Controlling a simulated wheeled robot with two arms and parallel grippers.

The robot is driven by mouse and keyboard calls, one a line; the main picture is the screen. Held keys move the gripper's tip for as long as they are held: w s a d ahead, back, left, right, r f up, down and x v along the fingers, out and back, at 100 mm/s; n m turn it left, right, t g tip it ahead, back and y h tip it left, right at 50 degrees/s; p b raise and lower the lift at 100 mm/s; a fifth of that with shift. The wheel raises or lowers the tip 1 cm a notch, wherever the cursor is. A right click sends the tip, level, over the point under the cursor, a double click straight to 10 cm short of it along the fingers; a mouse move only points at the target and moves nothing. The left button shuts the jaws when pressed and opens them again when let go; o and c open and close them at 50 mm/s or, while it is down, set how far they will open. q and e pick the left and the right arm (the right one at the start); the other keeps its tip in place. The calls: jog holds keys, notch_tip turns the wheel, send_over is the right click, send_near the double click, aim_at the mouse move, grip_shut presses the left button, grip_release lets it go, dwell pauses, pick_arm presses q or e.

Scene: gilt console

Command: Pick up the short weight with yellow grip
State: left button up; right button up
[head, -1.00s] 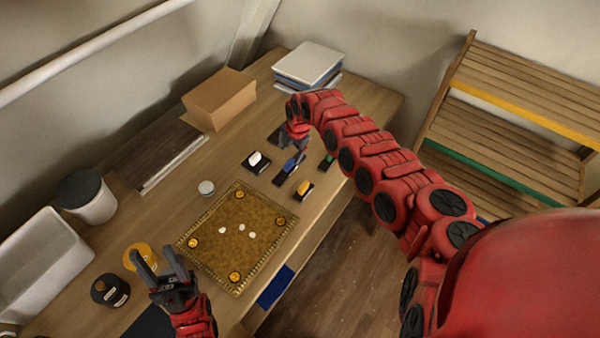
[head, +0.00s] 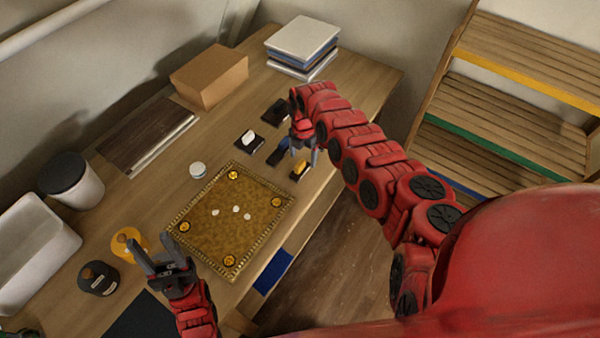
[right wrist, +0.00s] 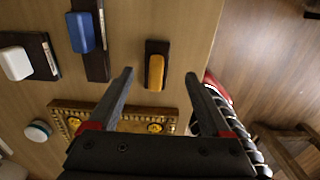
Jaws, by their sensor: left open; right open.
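The short weight with yellow grip (right wrist: 156,72) is a small dark block with a yellow-orange handle on top. In the right wrist view it lies ahead of and between the open fingers of my right gripper (right wrist: 160,85), untouched. In the head view the yellow grip (head: 301,168) shows just below my right gripper (head: 303,157), near the table's front edge. My left gripper (head: 158,256) is open and empty over the near left part of the table.
Beside it are a blue-grip weight (right wrist: 81,32) and a white-grip weight (right wrist: 16,62). A gilt square board (head: 208,240) with small white pieces lies nearby. A cardboard box (head: 209,76) and stacked trays (head: 302,42) stand at the back. The floor lies past the table edge.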

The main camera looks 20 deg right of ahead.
aim_at(302, 161)
jog(key=f+b, duration=0.1)
jog(key=b, duration=0.1)
jog(key=f+b, duration=0.1)
jog(key=f, duration=0.1)
jog(key=f+b, duration=0.2)
jog(key=shift+w+a+f+b, duration=0.15)
jog(key=shift+w+b, duration=0.15)
jog(key=shift+w, duration=0.05)
jog(key=shift+s, duration=0.1)
jog(key=shift+c, duration=0.8)
grip_shut()
